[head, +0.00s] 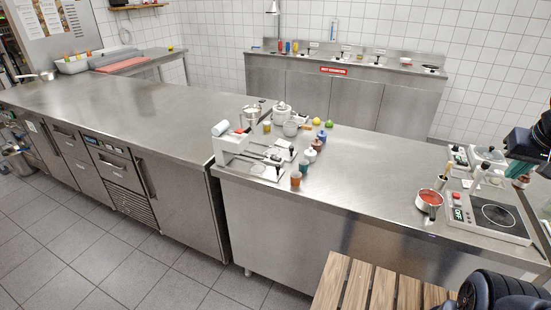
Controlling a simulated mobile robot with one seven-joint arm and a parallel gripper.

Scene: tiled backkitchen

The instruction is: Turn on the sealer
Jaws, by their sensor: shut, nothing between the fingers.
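The sealer (231,146) appears to be the white boxy device on the near left end of the right-hand steel counter. A white roll sits on its top, beside a small red part. A flat plate and dark-tipped levers extend to its right. Its switch is too small to make out, and I cannot tell whether it is on. My gripper (520,150) is the black end of my arm at the far right edge, above the counter's right end. It is shut and empty, far from the sealer; its fingertips are hard to make out.
Jars and bowls crowd the sealer's right side, with an orange jar (296,179) closest in front. A red-filled pan (429,200) and a hot plate (493,215) stand on the right. The middle of the steel counter (370,175) is clear. A slatted wooden surface (370,287) lies in front.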

